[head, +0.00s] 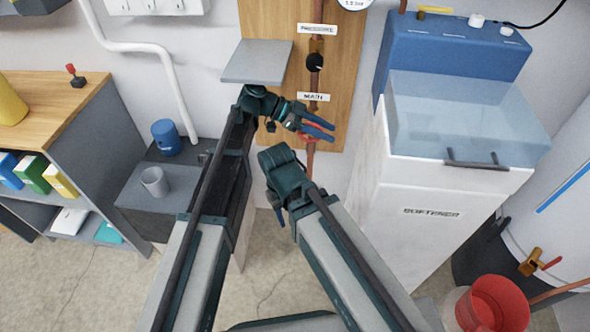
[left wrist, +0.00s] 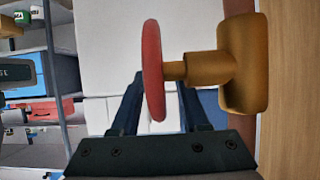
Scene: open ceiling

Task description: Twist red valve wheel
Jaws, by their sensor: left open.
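The red valve wheel (head: 307,138) is low on the copper pipe of the wooden panel, partly hidden by my left gripper in the head view. My left gripper (head: 326,130) is open, its blue fingers at the wheel. In the left wrist view the wheel (left wrist: 152,70) shows edge-on, between the two open fingers (left wrist: 159,95). Its brass stem (left wrist: 174,70) runs right to the brass valve body (left wrist: 240,65). I cannot tell if a finger touches the wheel.
A black knob (head: 314,63) and the MAIN label (head: 313,97) are above the wheel. A grey shelf plate (head: 257,62) juts out at the panel's left. The white softener cabinet (head: 420,210) stands close on the right. A red bucket (head: 492,305) is on the floor.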

